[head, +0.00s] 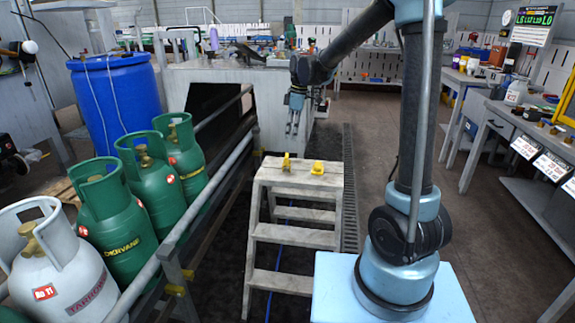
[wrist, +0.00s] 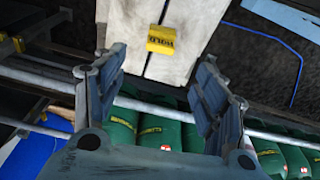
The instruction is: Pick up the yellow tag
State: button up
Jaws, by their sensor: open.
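The yellow tag (wrist: 161,40) lies on the pale worn top of a step stool (wrist: 196,22) in the wrist view, with dark lettering on it. It shows ahead of the space between my fingers, apart from them. In the head view, a small yellow piece (head: 317,168) lies on the right of the stool top (head: 300,180), and a second yellow piece (head: 286,162) stands to its left. I cannot tell which of these is the tag in the wrist view. My gripper (head: 293,132) hangs open and empty, fingers down, beyond and above the stool.
A workbench (head: 500,110) is at the right. Floor right of the stool is clear.

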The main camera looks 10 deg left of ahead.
aim_at(287, 155)
jog(key=f, duration=0.4)
jog(key=a+f, duration=0.1)
jog(key=f, duration=0.3)
jog(key=a+f, duration=0.1)
jog(key=f, duration=0.3)
jog(key=shift+s+f, duration=0.1)
jog(key=shift+f, duration=0.1)
jog(key=c, duration=1)
